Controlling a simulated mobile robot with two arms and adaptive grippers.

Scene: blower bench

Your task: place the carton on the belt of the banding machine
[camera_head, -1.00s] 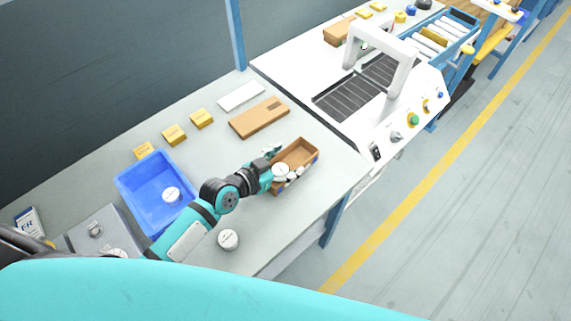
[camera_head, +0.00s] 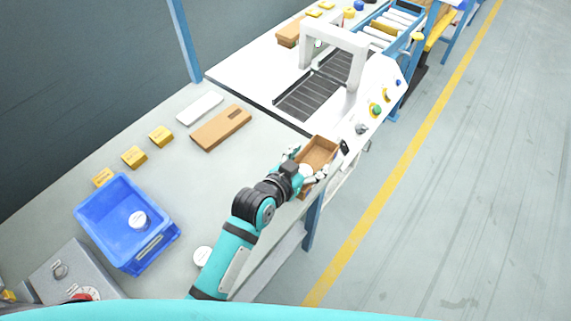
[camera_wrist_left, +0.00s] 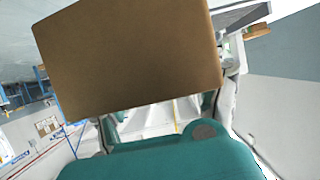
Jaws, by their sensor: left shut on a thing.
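The open brown carton (camera_head: 319,153) is at the bench's front right, close to the near edge of the banding machine (camera_head: 330,42). My left gripper (camera_head: 308,168) is shut on its near end, with a finger at each side. A white round thing shows at that end, and I cannot tell whether it lies inside. In the left wrist view a plain brown face of the carton (camera_wrist_left: 130,58) fills the upper middle and hides much behind it. The machine's dark belt (camera_head: 305,99) runs under a white arch and is bare. My right gripper is not in view.
A flat brown box (camera_head: 221,128) and a white box (camera_head: 200,107) lie left of the machine. Control knobs (camera_head: 376,109) sit along the machine's front.

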